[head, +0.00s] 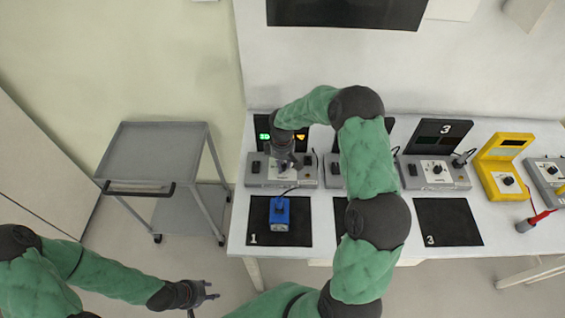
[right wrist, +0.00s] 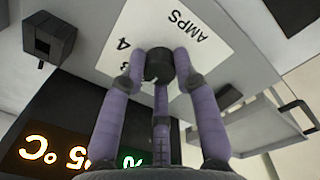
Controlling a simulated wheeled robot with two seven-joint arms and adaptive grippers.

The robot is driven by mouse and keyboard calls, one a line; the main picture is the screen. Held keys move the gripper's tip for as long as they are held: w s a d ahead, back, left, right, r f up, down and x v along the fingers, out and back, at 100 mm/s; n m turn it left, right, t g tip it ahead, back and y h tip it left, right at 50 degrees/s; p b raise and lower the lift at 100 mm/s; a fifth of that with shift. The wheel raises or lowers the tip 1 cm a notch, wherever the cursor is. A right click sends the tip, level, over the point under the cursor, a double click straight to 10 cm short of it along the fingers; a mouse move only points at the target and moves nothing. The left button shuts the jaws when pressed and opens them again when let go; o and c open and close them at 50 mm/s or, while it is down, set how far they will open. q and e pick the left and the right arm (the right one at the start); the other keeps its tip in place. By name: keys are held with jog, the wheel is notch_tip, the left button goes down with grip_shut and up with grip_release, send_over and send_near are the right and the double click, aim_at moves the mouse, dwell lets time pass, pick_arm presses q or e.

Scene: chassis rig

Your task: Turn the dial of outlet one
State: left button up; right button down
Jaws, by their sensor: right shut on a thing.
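The outlet one unit (head: 257,180) is a grey box at the back of mat 1, with a dark display (head: 262,124) showing green and orange digits. Its dial is hidden under my right gripper (head: 284,166) in the head view. In the right wrist view the black dial (right wrist: 158,63) sits between the purple fingers of my right gripper (right wrist: 158,75), which is shut on it. A white label (right wrist: 185,40) reading "AMPS" with numbers lies around the dial. My left gripper (head: 207,292) is open and empty, low in front of the table.
A blue device (head: 279,222) with a cable lies on black mat 1 (head: 261,236). Outlet three (head: 434,172), a yellow unit (head: 496,178) and a red-handled probe (head: 537,219) are to the right. A grey cart (head: 155,155) stands left of the table. My right arm covers the second station.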

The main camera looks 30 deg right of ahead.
jog(key=shift+n, duration=0.5)
jog(key=c, duration=0.9)
grip_release()
jog(key=shift+c, duration=0.2)
notch_tip(320, 180, up, 12)
jog(key=shift+s+a, duration=0.1)
